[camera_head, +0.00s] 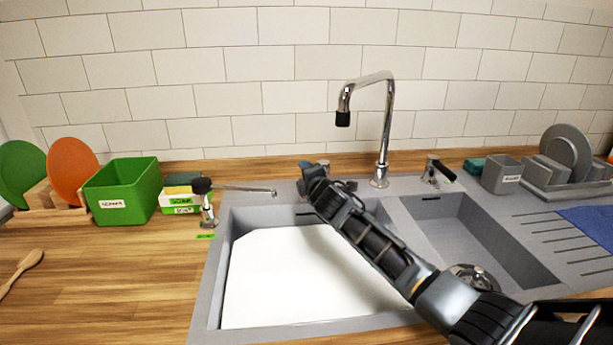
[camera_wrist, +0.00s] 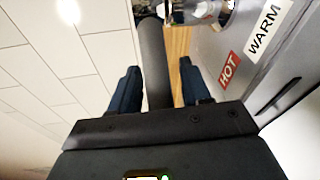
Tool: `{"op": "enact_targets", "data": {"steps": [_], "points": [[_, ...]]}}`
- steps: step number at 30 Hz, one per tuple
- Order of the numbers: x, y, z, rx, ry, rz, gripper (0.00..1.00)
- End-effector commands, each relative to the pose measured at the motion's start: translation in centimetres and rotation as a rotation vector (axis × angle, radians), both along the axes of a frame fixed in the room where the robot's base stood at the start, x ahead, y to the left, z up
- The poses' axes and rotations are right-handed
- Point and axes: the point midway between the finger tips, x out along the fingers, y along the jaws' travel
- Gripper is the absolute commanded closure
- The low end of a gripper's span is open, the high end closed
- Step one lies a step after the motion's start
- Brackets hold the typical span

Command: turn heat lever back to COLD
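The heat lever's chrome base (camera_wrist: 200,8) shows at the top of the wrist view, next to a white WARM label (camera_wrist: 268,28) and a red HOT label (camera_wrist: 228,68) on the grey sink deck. A dark round bar (camera_wrist: 155,60), seemingly the lever's handle, runs between the two fingers of my gripper (camera_wrist: 158,85). The fingers are apart, with wood showing between the bar and the right finger. Contact on the left side is unclear. In the head view my gripper (camera_head: 314,175) is at the back rim of the sink and hides most of the lever. No COLD label is visible.
A tall chrome faucet (camera_head: 388,120) and a black-handled lever (camera_head: 437,172) stand right of my gripper. A small tap (camera_head: 207,200) stands left, beside a green bin (camera_head: 122,190). The sink basin (camera_head: 224,270) lies below my arm; a tiled wall (camera_head: 290,60) is behind.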

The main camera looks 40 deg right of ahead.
Motion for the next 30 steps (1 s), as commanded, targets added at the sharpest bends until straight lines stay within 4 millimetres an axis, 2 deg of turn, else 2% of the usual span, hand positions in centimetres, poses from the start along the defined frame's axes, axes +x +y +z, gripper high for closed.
{"op": "enact_targets", "data": {"steps": [2,14,25,30], "points": [[-0.01,0.0,-0.01,0.0,0.0,0.0,0.61],[-0.03,0.02,-0.06,0.0,0.001,0.0,0.99],[0.0,0.0,-0.11,0.001,0.002,0.001,1.0],[0.73,-0.02,-0.14,-0.001,0.002,0.02,1.0]]}}
